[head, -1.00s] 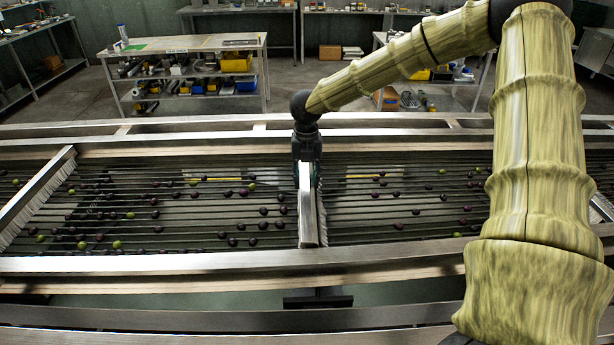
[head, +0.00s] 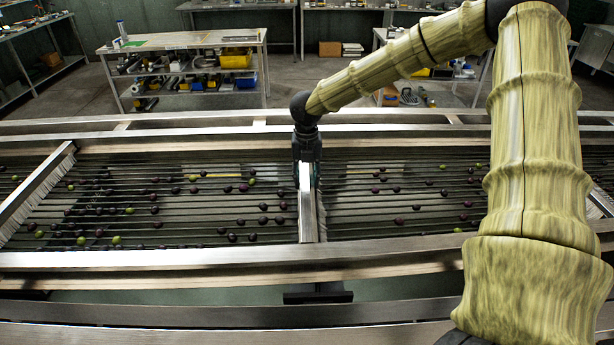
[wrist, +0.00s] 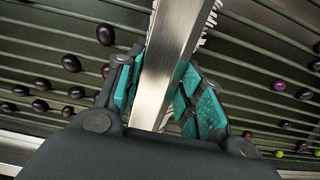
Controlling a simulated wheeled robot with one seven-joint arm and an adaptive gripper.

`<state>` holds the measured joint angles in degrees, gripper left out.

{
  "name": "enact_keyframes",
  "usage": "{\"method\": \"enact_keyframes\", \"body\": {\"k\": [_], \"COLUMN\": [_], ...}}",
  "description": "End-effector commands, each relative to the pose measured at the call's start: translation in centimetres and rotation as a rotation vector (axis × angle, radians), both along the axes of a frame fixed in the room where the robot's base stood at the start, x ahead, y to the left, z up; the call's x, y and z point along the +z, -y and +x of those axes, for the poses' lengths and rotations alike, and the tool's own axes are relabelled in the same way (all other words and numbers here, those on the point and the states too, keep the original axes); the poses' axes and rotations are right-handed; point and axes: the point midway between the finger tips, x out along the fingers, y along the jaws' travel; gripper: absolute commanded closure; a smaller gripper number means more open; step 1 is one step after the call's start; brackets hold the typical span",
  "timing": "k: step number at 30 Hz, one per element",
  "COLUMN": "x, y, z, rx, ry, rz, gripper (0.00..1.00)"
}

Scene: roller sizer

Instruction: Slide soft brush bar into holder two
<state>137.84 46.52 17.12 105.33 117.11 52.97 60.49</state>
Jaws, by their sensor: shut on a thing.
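The brush bar (head: 307,208) is a silver metal bar with pale bristles along its right side. It lies across the dark rollers, its near end by the front rail of the sizer. My gripper (head: 308,178) is shut on the bar near its far end. In the wrist view the teal finger pads (wrist: 160,95) press both sides of the bar (wrist: 168,60). Another brush bar (head: 38,190) with white bristles spans the rollers at the left. Holder two is not clearly distinguishable; the seat under the held bar's ends is hidden.
Dark, purple and green olives (head: 263,207) lie scattered over the rollers (head: 400,215) on both sides of the bar. Metal rails (head: 150,262) run along the front and back. A workbench (head: 185,42) with bins stands behind. My sleeved arm covers the right side.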

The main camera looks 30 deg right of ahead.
Motion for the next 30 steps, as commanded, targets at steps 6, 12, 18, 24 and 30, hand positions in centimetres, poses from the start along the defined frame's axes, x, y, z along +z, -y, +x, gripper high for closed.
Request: {"method": "enact_keyframes", "body": {"k": [6,12,18,24,30], "x": [0.1,0.0,0.9,4.0,7.6], "y": [0.0,0.0,0.0,0.0,0.0], "z": [0.0,0.0,0.1,0.1,0.1], "rx": [0.000,0.000,-0.001,-0.001,-0.001], "ry": [0.001,0.000,0.002,0.004,0.004], "rz": [0.000,0.000,0.001,0.001,0.001], "gripper": [0.38,0.38,0.38,0.38,0.38]}}
